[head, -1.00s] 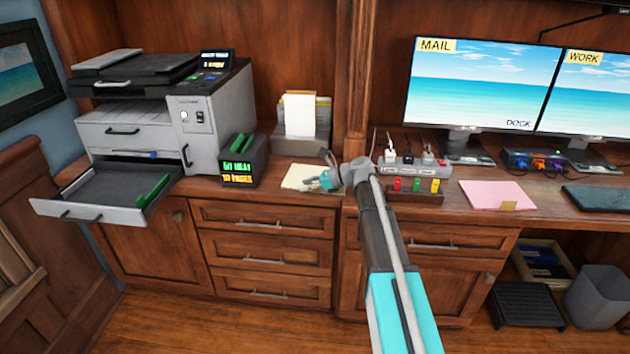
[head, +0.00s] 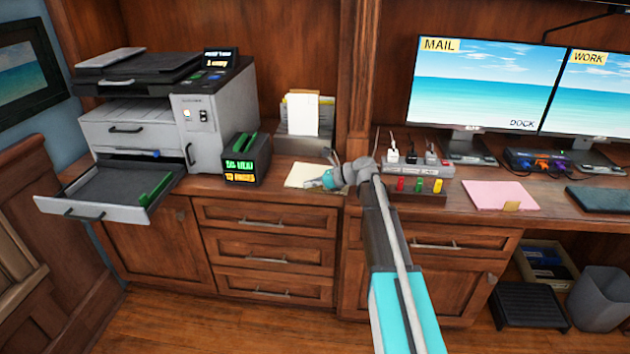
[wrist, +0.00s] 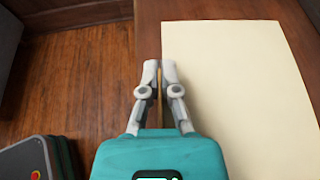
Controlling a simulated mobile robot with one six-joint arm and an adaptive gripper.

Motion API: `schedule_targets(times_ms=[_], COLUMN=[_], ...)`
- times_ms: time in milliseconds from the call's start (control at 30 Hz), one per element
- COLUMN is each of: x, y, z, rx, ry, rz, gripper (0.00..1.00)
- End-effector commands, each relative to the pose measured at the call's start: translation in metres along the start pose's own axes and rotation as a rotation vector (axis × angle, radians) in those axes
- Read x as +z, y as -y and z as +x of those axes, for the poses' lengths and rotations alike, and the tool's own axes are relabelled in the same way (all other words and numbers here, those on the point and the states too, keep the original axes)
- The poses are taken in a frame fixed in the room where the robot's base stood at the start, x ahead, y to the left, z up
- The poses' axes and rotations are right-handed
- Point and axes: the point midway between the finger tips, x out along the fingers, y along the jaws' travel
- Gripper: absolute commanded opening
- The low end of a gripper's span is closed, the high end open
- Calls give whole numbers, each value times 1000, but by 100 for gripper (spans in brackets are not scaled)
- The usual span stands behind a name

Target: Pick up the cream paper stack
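The cream paper stack (head: 301,176) lies flat on the wood counter, left of the post between the bookcases. In the wrist view the stack (wrist: 238,95) fills much of the right side. My gripper (head: 312,182) is low over the counter at the stack's near right part. In the wrist view my gripper's (wrist: 160,70) two fingers are close together with a narrow gap, along the stack's left edge. The right finger overlaps the paper; the left is over bare wood. A thin yellowish strip shows between them. Whether they clamp the stack's edge is unclear.
A printer (head: 210,125) with its tray (head: 100,208) pulled out stands at left, beside a black box (head: 245,160) with lit text. A paper holder (head: 300,147) stands behind the stack. A dark rack (head: 420,196) with coloured pieces and a power strip (head: 405,168) are at right.

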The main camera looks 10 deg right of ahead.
Motion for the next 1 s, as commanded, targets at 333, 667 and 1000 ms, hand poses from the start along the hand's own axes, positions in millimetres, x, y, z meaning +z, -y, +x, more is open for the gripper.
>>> schedule_targets(times_ms=[333,667,1000], x=[7,31,62], y=[0,0,-30], z=[-2,-12,-40], rx=[0,1,1], ry=[0,0,0], rz=[0,0,0], gripper=[0,0,0])
